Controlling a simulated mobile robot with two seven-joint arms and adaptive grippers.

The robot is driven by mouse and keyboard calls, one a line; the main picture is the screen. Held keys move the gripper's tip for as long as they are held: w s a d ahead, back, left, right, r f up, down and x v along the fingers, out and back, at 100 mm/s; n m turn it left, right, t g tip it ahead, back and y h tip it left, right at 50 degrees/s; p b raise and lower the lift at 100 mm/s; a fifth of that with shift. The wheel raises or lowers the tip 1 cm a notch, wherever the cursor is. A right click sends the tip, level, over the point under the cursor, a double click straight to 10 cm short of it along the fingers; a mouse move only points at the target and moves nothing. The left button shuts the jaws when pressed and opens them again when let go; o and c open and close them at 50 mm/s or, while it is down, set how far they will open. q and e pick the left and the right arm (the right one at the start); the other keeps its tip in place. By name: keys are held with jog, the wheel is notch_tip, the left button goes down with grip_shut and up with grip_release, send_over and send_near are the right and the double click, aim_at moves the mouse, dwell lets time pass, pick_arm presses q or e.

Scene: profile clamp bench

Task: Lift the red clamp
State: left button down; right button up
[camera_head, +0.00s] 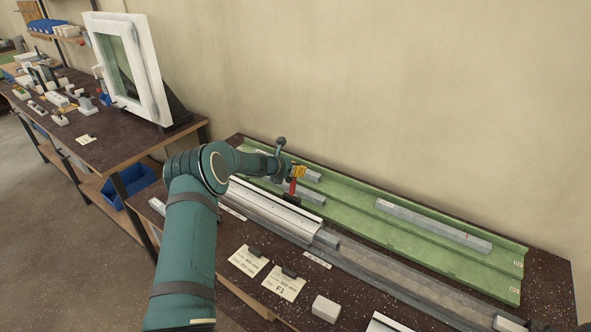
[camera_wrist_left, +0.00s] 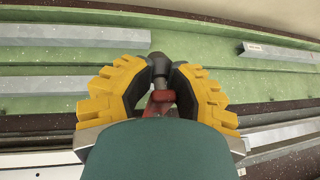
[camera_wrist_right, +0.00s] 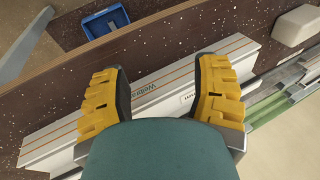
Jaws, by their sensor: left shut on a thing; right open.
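The red clamp (camera_head: 292,187) stands at the silver profile on the bench in the head view, its lower part partly hidden behind the profile edge. In the left wrist view its red body (camera_wrist_left: 160,101) and dark grey upper part (camera_wrist_left: 160,72) sit between the yellow fingers. My left gripper (camera_head: 298,171) is shut on it; it also shows in the left wrist view (camera_wrist_left: 158,84). I cannot tell whether the clamp is clear of the profile. My right gripper (camera_wrist_right: 160,65) is open and empty in the right wrist view, above a long silver profile (camera_wrist_right: 150,92) with printed lettering.
Green channels (camera_head: 450,257) holding grey bars (camera_head: 430,226) lie along the back by the wall. Paper cards (camera_head: 284,283) and a whitish block (camera_head: 326,309) lie at the front. A second bench (camera_head: 110,145) carries a white window frame (camera_head: 98,58). A blue bin (camera_wrist_right: 105,21) is below.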

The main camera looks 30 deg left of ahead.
pick_arm(q)
jog(key=shift+w+d, duration=0.1)
jog(key=shift+d, duration=0.15)
jog(key=c, duration=1)
grip_release()
jog(key=shift+f, duration=0.1)
jog(key=shift+c, duration=0.2)
jog(key=o, duration=0.4)
jog(key=shift+w+f, duration=0.15)
pick_arm(e)
jog(key=shift+w, duration=0.15)
pick_arm(q)
jog(key=shift+w, duration=0.1)
pick_arm(e)
jog(key=shift+w+f, duration=0.1)
pick_arm(q)
jog(key=shift+s+a, duration=0.15)
jog(key=shift+s, duration=0.15)
jog(key=v, duration=1.1)
jog(key=shift+s+r, duration=0.25)
jog(key=shift+r, duration=0.1)
